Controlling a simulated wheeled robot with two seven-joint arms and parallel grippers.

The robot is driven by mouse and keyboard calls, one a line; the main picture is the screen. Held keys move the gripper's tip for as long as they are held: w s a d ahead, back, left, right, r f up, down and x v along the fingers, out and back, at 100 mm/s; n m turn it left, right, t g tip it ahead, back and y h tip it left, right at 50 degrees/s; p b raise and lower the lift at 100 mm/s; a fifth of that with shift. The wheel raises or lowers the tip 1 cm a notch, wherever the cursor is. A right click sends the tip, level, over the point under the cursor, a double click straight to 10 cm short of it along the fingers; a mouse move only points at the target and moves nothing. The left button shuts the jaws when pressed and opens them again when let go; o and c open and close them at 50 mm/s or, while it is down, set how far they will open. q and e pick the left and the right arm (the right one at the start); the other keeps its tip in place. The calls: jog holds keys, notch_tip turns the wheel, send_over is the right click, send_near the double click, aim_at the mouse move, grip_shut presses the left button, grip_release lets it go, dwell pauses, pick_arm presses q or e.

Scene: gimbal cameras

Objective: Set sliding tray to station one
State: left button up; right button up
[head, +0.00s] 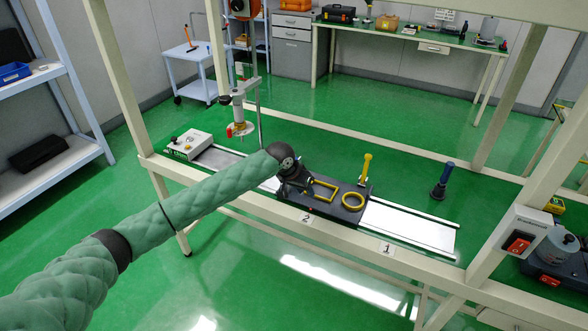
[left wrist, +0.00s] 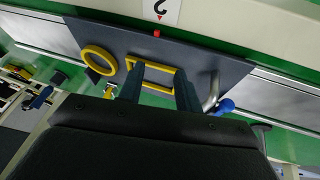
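The sliding tray is a dark plate (head: 330,203) on a pale rail (head: 410,228), with a yellow rectangular frame and a yellow ring on top. It sits beside the label "2" (head: 306,218); the label "1" (head: 387,248) is farther right, beside bare rail. My left gripper (head: 296,182) is over the tray's left part and hides some of it. In the left wrist view its two fingers (left wrist: 158,92) are apart with nothing seen between them, near the yellow rectangle. A grey curved bar (left wrist: 211,90) stands just beside one finger. My right gripper is not in view.
A yellow-topped post (head: 366,168) stands behind the tray, and a blue-topped post (head: 440,180) farther right. A press-like stand (head: 240,115) and white box (head: 190,143) are at left. A red switch (head: 519,243) is on the right frame post.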

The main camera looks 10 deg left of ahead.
pick_arm(q)
jog(key=w+a+r+n, duration=0.2)
jog(key=w+a+r, duration=0.5)
jog(key=w, duration=0.1)
jog(key=shift+t+y, duration=0.3)
jog(key=p+x, duration=0.1)
jog(key=x, duration=0.2)
jog(key=p+x, duration=0.1)
jog(key=x, duration=0.2)
jog(key=shift+w+d+f, duration=0.1)
jog(key=shift+w+f, duration=0.1)
jog(key=shift+w, duration=0.15)
jog(key=shift+w+d+f+p, duration=0.1)
jog(key=shift+f+p, duration=0.1)
jog(key=shift+f, duration=0.15)
jog(key=shift+w+d+f+p, duration=0.1)
jog(key=shift+f+p, duration=0.05)
jog(key=shift+f, duration=0.2)
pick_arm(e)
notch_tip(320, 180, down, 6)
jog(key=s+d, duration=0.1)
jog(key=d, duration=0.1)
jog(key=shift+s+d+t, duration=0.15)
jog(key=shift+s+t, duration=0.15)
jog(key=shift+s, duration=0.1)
pick_arm(q)
jog(key=shift+c, duration=0.2)
